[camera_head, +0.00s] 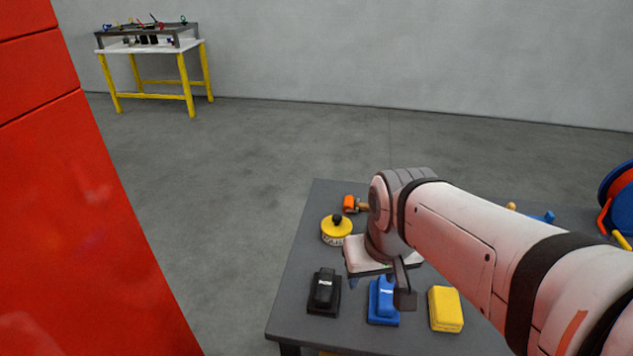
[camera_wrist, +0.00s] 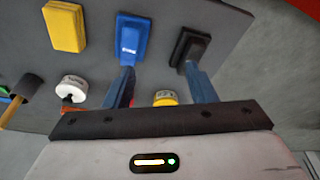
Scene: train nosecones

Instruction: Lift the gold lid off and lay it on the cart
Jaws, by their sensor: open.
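A round tin (camera_head: 333,238) with a pale lettered side stands on the grey cart (camera_head: 300,265). Its yellow-gold lid (camera_head: 337,224) has a dark knob and sits on top. A small yellow round thing (camera_wrist: 165,98), apparently this lid or tin, shows in the wrist view, partly hidden by my gripper's body. My gripper (camera_head: 378,284) is open and empty over the cart, to the right of the tin. Its two bluish fingers show in the wrist view (camera_wrist: 158,70), wide apart.
On the cart are black (camera_head: 323,291), blue (camera_head: 384,301) and yellow (camera_head: 446,309) blocks and an orange-headed tool (camera_head: 349,203). The wrist view adds a white round container (camera_wrist: 73,88) and a black-headed mallet (camera_wrist: 28,86). A red wall (camera_head: 80,200) stands left.

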